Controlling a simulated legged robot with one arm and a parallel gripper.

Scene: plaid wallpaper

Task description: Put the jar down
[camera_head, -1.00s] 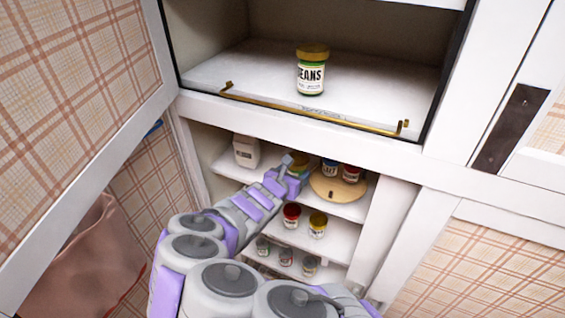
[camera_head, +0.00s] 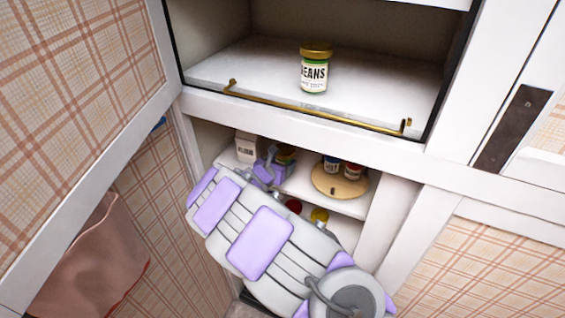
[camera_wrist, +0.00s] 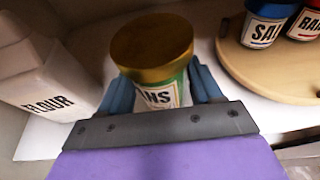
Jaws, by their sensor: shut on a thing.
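The jar (camera_wrist: 153,45) has a gold lid and a white label ending in "NS" on a green body. My gripper (camera_wrist: 162,92) is shut on it, with one blue finger on each side. The jar looks upright, and I cannot tell whether its base touches the white shelf. In the head view my gripper (camera_head: 270,168) is at the lower cupboard's upper shelf (camera_head: 340,204), and the jar (camera_head: 286,155) is partly hidden behind it.
A flour box (camera_wrist: 48,88) stands left of the jar. A round wooden turntable (camera_wrist: 262,75) with a "SAL" jar (camera_wrist: 264,25) and a red jar (camera_wrist: 306,22) is on the right. Another beans jar (camera_head: 315,72) stands in the upper compartment. A brass rail (camera_head: 320,113) runs along its front.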

